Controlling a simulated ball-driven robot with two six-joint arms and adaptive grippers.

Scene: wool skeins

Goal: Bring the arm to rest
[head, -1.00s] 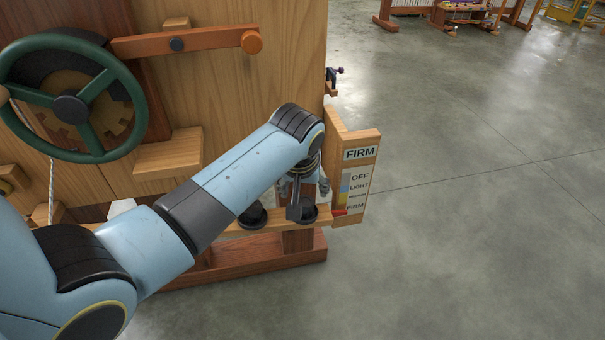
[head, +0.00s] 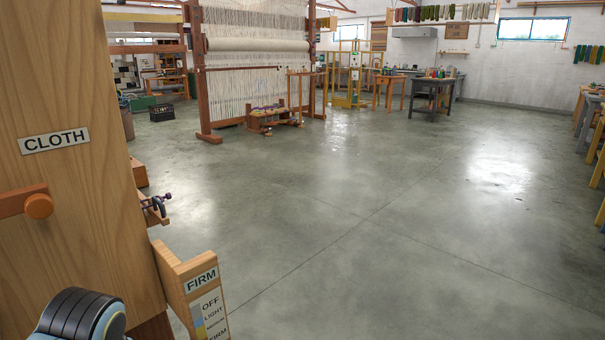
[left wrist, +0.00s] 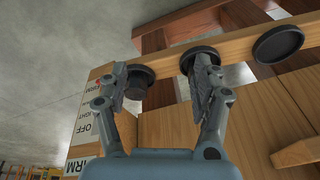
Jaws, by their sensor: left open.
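My left arm (head: 82,315) shows only as a dark ribbed joint with a blue edge at the bottom left of the head view. Its gripper is below that view. In the left wrist view my left gripper (left wrist: 162,75) is open, its two grey fingers apart and nothing held between them. A black round knob (left wrist: 141,78) is close beside the left finger, and a black disc (left wrist: 198,52) is behind the right fingertip. I cannot tell whether either is touched. My right gripper is in neither view.
A wooden board marked FIRM and OFF (head: 198,290) stands beside the arm, at the wooden panel labelled CLOTH (head: 75,190). Another black disc (left wrist: 277,43) sits on the wooden rail. Open concrete floor (head: 370,230) lies to the right. A large loom (head: 255,75) stands farther back.

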